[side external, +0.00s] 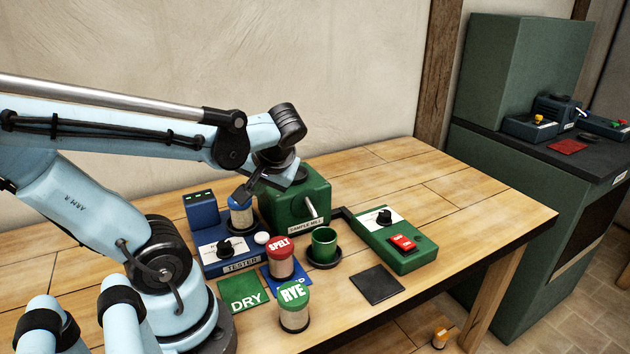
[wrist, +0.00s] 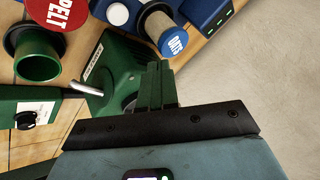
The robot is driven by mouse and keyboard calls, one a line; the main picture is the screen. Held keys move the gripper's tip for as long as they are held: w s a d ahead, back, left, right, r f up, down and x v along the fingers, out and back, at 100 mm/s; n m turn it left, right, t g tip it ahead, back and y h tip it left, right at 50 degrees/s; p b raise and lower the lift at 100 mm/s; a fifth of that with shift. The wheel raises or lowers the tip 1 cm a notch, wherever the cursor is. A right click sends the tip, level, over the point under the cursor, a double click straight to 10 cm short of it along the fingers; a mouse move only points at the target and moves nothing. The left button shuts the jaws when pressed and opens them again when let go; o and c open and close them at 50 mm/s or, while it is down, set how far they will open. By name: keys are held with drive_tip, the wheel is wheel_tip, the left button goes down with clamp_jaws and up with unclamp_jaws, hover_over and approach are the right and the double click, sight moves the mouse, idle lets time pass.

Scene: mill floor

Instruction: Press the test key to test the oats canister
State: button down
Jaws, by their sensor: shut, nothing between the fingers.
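The tester (side external: 238,266) is a blue box with a black knob, a white round test key (side external: 261,238) and an upright panel showing small green lights. The oats canister (side external: 241,220), with a blue lid, stands upright at the tester. In the wrist view its lid reads OATS (wrist: 175,42), and the white key (wrist: 117,14) lies to its left. My gripper (side external: 241,197) is shut and empty, near the canister's lid in the side view. In the wrist view the closed fingers (wrist: 156,75) appear just below the canister. Contact with the lid cannot be told.
The green sample mill (side external: 290,200) stands close behind, with a green cup (side external: 324,243) before it. The spelt canister (side external: 281,262) and rye canister (side external: 294,310) stand in front. A green switch box (side external: 400,257) with a red switch is right. The table's right end is clear.

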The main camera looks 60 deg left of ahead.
sight(263, 237)
drive_tip(key=shift+f, duration=4)
drive_tip(key=shift+f, duration=0.1)
drive_tip(key=shift+f, duration=0.35)
drive_tip(key=shift+f, duration=0.45)
drive_tip(key=shift+r, duration=0.9)
drive_tip(key=shift+r, duration=2.5)
